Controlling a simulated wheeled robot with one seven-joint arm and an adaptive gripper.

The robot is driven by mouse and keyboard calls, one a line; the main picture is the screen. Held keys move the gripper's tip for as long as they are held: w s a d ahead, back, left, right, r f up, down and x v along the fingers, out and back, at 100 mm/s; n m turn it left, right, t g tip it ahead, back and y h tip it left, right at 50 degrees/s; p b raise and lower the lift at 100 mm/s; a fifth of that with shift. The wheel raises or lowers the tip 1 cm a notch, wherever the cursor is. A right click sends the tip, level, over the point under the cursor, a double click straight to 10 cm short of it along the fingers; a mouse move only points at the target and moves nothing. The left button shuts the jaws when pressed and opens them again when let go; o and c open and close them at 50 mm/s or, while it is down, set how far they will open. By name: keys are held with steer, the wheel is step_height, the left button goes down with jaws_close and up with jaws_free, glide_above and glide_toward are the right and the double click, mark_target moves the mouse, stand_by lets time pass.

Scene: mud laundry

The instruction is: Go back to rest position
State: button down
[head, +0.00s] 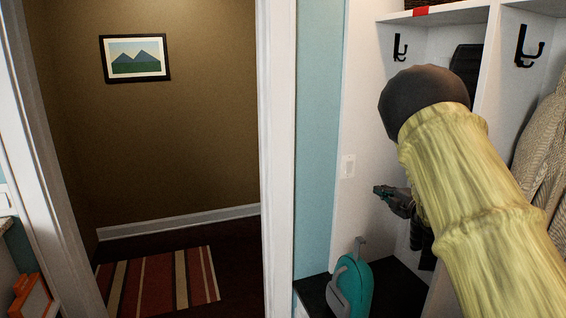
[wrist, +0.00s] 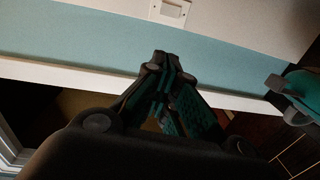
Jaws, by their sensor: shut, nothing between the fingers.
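My gripper (head: 383,192) shows small in the head view, in front of the white side panel of the cubby unit, partly hidden behind my own yellow-sleeved arm. In the wrist view my gripper (wrist: 160,62) reaches up the middle of the picture with its dark fingertips together. It is shut and holds nothing. My arm fills the right part of the head view, its dark rounded joint raised.
A teal canister-like object (head: 355,284) stands on the dark bench (head: 400,292) below my gripper. Black hooks (head: 400,47) and a hanging beige garment (head: 545,150) are at the right. An open doorway with a striped rug (head: 160,285) lies left.

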steer(key=s+f+m+g+h, duration=0.2)
steer(key=s+f+m, duration=0.35)
steer(key=f, duration=0.75)
steer(key=s+f+m+g+h, duration=0.1)
steer(key=s+f+m+h, duration=0.15)
steer(key=s+f, duration=0.8)
steer(key=s+a+f+m+g, duration=0.2)
steer(key=s+f+m+g, duration=0.1)
steer(key=s+f, duration=0.55)
steer(key=s+a+f+m+g+h, duration=0.1)
steer(key=s+a+f+m+g, duration=0.15)
steer(key=s+f, duration=0.6)
steer(key=s+a+f+m+g, duration=0.15)
steer(key=s+f+m, duration=0.35)
steer(key=s, duration=0.6)
steer(key=s+a+f+m+g, duration=0.1)
steer(key=s+a+m+g, duration=0.15)
steer(key=s, duration=0.85)
steer(key=s+a+f+m+g, duration=0.1)
steer(key=s+a+f+g, duration=0.2)
steer(key=s, duration=0.9)
step_height(320, 180, down, 9)
steer(key=b, duration=1)
steer(key=shift+w+d, duration=0.2)
steer(key=shift+w, duration=0.1)
